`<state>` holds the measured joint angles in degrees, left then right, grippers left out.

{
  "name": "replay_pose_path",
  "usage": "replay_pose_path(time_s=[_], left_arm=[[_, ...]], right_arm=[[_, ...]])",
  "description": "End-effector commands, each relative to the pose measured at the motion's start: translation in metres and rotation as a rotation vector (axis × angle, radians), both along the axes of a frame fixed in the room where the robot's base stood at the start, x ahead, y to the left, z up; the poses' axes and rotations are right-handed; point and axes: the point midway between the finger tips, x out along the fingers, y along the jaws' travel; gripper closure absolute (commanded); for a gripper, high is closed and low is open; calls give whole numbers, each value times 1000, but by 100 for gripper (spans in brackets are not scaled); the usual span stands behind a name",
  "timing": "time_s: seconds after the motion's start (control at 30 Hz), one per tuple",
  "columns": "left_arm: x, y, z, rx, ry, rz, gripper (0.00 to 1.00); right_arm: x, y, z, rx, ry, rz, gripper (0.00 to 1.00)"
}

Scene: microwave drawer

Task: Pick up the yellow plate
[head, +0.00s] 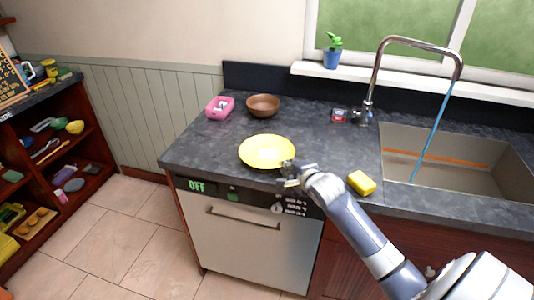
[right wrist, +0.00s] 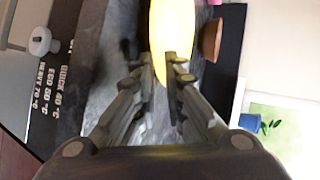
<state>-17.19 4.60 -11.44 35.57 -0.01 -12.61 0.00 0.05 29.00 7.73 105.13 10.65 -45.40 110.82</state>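The yellow plate (head: 265,149) lies on the dark counter near its front edge, left of the sink. My right gripper (head: 288,168) is at the plate's near right rim. In the right wrist view, part of the plate (right wrist: 168,28) shows bright yellow at and beyond the fingertips. The right gripper's fingers (right wrist: 160,64) stand apart, with the rim reaching between them; firm contact on both sides cannot be made out. My left gripper is in neither view.
A brown bowl (head: 263,105) and a pink container (head: 219,108) stand behind the plate. A yellow sponge (head: 361,183) lies to its right, before the sink (head: 460,165). A dishwasher (head: 250,240) is below. The counter left of the plate is clear.

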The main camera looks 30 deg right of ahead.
Motion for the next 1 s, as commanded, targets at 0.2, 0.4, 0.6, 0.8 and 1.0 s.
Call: replay_pose_path(time_s=[0.2,0.4,0.6,0.8,1.0], left_arm=[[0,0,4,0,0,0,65],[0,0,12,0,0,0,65],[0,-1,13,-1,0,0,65],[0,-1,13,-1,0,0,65],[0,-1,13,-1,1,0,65]], right_arm=[[10,-3,-5,0,1,0,90],[31,-9,-15,-3,3,0,90],[46,-12,-24,-2,0,1,90],[48,-12,-26,-1,1,2,90],[48,-12,-26,-1,1,2,100]])
